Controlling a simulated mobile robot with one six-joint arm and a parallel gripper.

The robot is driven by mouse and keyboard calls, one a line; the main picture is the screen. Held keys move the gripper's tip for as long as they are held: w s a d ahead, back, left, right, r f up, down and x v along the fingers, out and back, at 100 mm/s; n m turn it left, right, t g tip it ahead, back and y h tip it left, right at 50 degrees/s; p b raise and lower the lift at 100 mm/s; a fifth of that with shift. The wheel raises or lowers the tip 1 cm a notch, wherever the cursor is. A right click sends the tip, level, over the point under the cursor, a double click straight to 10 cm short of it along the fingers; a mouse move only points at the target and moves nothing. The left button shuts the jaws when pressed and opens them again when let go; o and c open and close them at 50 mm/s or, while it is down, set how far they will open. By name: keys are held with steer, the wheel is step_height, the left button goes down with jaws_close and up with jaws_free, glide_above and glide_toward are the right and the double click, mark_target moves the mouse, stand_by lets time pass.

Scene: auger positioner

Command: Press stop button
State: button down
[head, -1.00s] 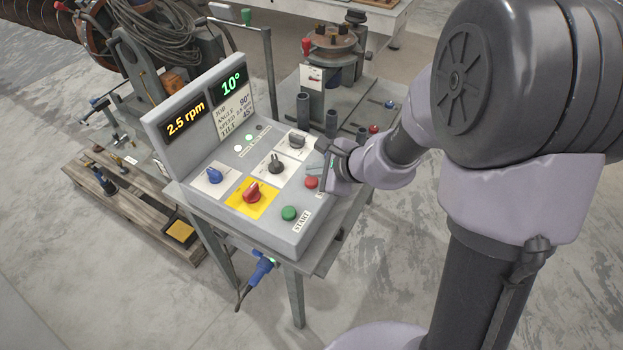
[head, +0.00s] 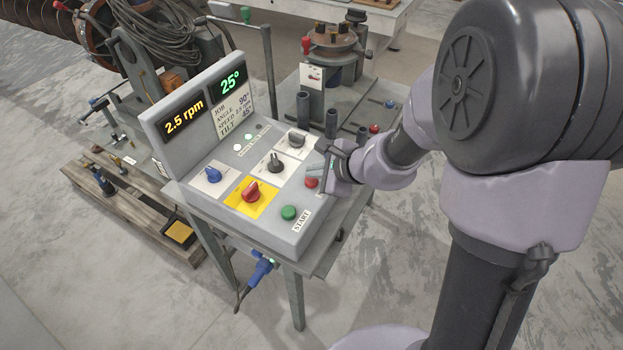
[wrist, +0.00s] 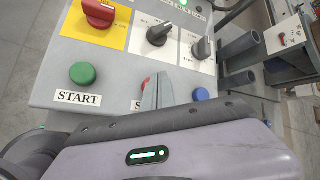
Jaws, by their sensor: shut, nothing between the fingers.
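The control box (head: 240,222) stands on a metal stand, with a red stop button (head: 311,182) near its right edge. In the wrist view the red button (wrist: 146,84) shows only in part, behind my gripper (wrist: 158,92), and its label is mostly covered. My gripper (head: 322,170) is shut and empty, its fingertips right at the red button. I cannot tell whether they touch it. The green button (head: 289,213), labelled START, sits nearer the front. The displays read 2.5 rpm (head: 186,119) and 25° (head: 233,82).
A red knob on a yellow plate (head: 251,191), a blue knob (head: 213,175) and black and grey knobs sit left of my gripper. A blue button (wrist: 201,94) lies to its right in the wrist view. A positioner (head: 334,45) stands behind.

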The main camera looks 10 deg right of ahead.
mark_target(314, 182)
steer(key=shift+f+b, duration=0.55)
steer(key=shift+b, duration=0.1)
stand_by(0.5)
steer(key=shift+r+p, duration=0.7)
steer(key=shift+r, duration=0.25)
step_height(314, 182, up, 5)
steer(key=p, duration=0.4)
steer(key=shift+r, duration=0.1)
